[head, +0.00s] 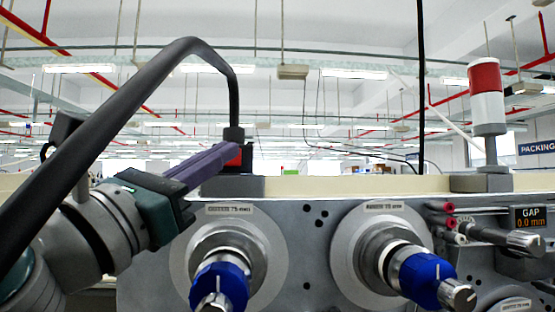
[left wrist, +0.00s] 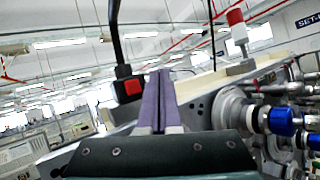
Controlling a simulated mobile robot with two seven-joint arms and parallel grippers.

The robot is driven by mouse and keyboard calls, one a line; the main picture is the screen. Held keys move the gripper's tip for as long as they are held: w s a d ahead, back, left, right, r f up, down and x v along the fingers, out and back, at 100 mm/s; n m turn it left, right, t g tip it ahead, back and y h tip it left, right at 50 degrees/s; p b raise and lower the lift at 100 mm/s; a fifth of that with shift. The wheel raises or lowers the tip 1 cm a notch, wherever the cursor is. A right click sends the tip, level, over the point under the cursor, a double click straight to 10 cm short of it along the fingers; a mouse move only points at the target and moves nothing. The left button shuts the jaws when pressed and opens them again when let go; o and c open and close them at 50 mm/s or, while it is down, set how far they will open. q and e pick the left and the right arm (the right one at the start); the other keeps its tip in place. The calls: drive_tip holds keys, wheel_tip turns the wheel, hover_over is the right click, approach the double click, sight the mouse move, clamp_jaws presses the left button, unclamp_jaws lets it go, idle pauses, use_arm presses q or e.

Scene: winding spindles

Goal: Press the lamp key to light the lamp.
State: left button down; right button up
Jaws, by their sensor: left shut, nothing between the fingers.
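The key (head: 247,157) is red and sits on a black box at the foot of a black curved stem (head: 236,95), behind the fingertips in the head view. Contact cannot be told. The stem arches over and runs out of the head view at lower left. No lit lamp head on it shows. My right gripper is out of view.
A grey machine panel (head: 310,215) carries two spindles with blue collars (head: 427,280). A red and white signal column (head: 486,90) stands at the back right. A small display (head: 531,218) reads GAP 0.0 mm. The black stem arches above my left arm.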

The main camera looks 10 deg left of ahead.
use_arm(q)
drive_tip(key=w+b, duration=0.1)
drive_tip(key=w, duration=0.1)
drive_tip(key=w+a+b, duration=0.1)
drive_tip(key=w+b, duration=0.1)
drive_tip(key=w+a+b, duration=0.1)
drive_tip(key=w, duration=0.1)
drive_tip(key=shift+w+f+b, duration=0.25)
drive_tip(key=shift+b, duration=0.1)
drive_tip(key=shift+w+a+r+b, duration=0.1)
drive_tip(key=shift+w+r+b, duration=0.2)
drive_tip(key=shift+w, duration=0.3)
drive_tip(key=shift+f, duration=0.1)
idle(1.1)
drive_tip(key=shift+w+a+b, duration=0.1)
drive_tip(key=shift+w+b, duration=0.15)
drive_tip(key=shift+b, duration=0.2)
drive_tip(key=shift+w, duration=0.15)
